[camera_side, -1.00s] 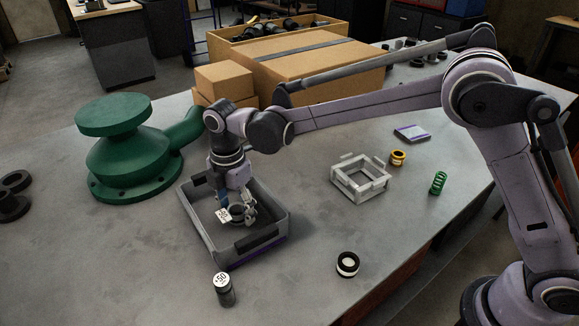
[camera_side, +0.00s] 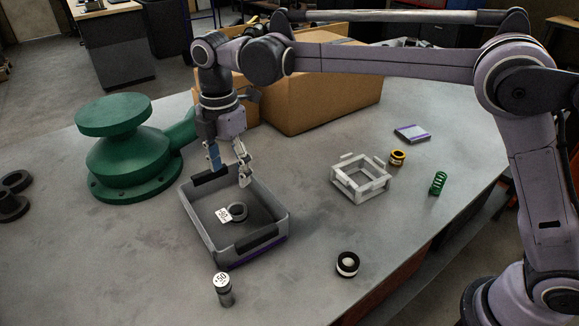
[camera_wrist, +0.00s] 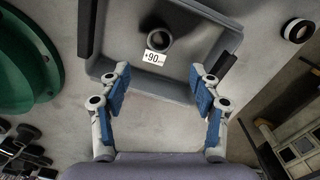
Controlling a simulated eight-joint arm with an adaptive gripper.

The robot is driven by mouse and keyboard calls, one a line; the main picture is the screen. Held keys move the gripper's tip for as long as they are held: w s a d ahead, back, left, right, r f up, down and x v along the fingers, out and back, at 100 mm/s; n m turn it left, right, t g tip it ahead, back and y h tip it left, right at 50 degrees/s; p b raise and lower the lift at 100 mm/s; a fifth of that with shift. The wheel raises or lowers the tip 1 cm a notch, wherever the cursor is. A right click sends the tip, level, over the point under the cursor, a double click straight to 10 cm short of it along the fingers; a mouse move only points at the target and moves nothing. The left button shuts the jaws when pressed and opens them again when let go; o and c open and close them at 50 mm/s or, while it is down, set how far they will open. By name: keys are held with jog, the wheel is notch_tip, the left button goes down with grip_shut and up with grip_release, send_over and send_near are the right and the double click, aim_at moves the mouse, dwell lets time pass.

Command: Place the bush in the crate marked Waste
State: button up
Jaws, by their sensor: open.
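A dark grey ring-shaped bush (camera_side: 238,211) with a white tag (camera_side: 223,214) lies on the floor of the grey crate (camera_side: 281,222). No "Waste" lettering is readable on the crate in these views. In the wrist view the bush (camera_wrist: 158,38) shows inside the crate (camera_wrist: 196,100), and its tag (camera_wrist: 155,59) reads something like 90. My gripper (camera_side: 229,178) is above the crate's back part, apart from the bush. In the wrist view my gripper (camera_wrist: 160,85) has its blue-padded fingers spread, with nothing between them.
A green flanged housing (camera_side: 115,150) stands left of the crate. A dark cylinder marked 50 (camera_side: 223,290) and a black-and-white ring (camera_side: 347,264) are in front. Cardboard boxes (camera_side: 315,105) stand behind.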

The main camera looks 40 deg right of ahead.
jog(key=s+d+r+m+t, duration=0.2)
jog(key=s+d+m, duration=0.25)
jog(key=d, duration=0.25)
jog(key=s+d+r+m+t, duration=0.1)
jog(key=s+d+r+m, duration=0.2)
jog(key=d+m, duration=0.35)
jog(key=s+d+f+m+t, duration=0.4)
jog(key=s+d+f+m, duration=0.3)
jog(key=s+d+m, duration=0.3)
jog(key=shift+s+d+f+m, duration=0.25)
jog(key=shift+s+d+m, duration=0.05)
jog(key=shift+s+d, duration=0.9)
